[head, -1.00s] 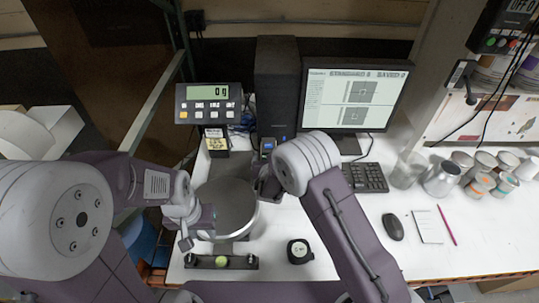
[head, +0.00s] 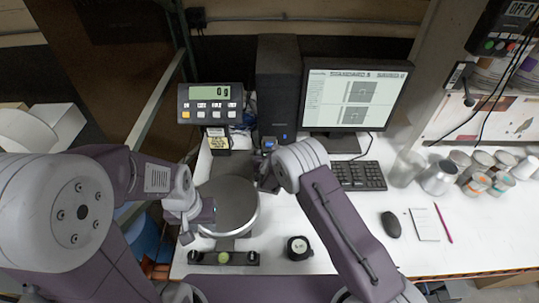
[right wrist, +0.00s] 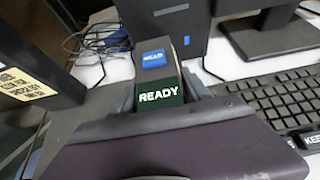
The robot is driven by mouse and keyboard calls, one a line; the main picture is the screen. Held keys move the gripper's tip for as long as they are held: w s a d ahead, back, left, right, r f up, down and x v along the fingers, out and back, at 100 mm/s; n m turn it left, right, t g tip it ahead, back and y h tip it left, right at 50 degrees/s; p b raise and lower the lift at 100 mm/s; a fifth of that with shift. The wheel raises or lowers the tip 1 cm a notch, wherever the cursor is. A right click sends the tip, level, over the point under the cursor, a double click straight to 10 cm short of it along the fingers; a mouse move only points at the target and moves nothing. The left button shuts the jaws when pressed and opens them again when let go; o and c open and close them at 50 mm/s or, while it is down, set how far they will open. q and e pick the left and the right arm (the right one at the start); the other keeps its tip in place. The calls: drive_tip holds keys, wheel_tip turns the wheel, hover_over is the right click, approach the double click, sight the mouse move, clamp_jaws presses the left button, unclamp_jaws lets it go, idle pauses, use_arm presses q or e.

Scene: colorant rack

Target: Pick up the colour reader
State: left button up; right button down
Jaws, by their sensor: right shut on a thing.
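The colour reader (right wrist: 158,92) is a small dark device with a blue top and a lit READY display. In the head view only its blue top (head: 269,144) shows clearly, in front of the black computer tower. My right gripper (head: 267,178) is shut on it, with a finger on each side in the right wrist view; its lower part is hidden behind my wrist. Whether it touches the table cannot be told. My left gripper (head: 190,232) hangs by the left edge of the round scale plate, apart from the reader; its jaw opening is unclear.
The round scale plate (head: 232,205) lies left of my right wrist, below the scale display (head: 210,103). A keyboard (head: 357,175), monitor (head: 352,98) and mouse (head: 392,225) stand to the right. Several cans (head: 440,178) stand farther right. A black round item (head: 298,248) lies at the front.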

sight(271, 142)
drive_tip(key=shift+w+r, duration=0.1)
drive_tip(key=shift+r+p, duration=0.3)
drive_tip(key=shift+r, duration=0.3)
drive_tip(key=r, duration=0.1)
drive_tip(key=r+p, duration=0.1)
drive_tip(key=r, duration=0.1)
drive_tip(key=shift+s+d+r, duration=0.2)
drive_tip(key=shift+d+r, duration=0.05)
drive_tip(key=s+d+r+p, duration=0.1)
drive_tip(key=s+d+r, duration=0.5)
drive_tip(key=s+d, duration=0.1)
drive_tip(key=shift+d+r, duration=0.15)
drive_tip(key=shift+d, duration=0.7)
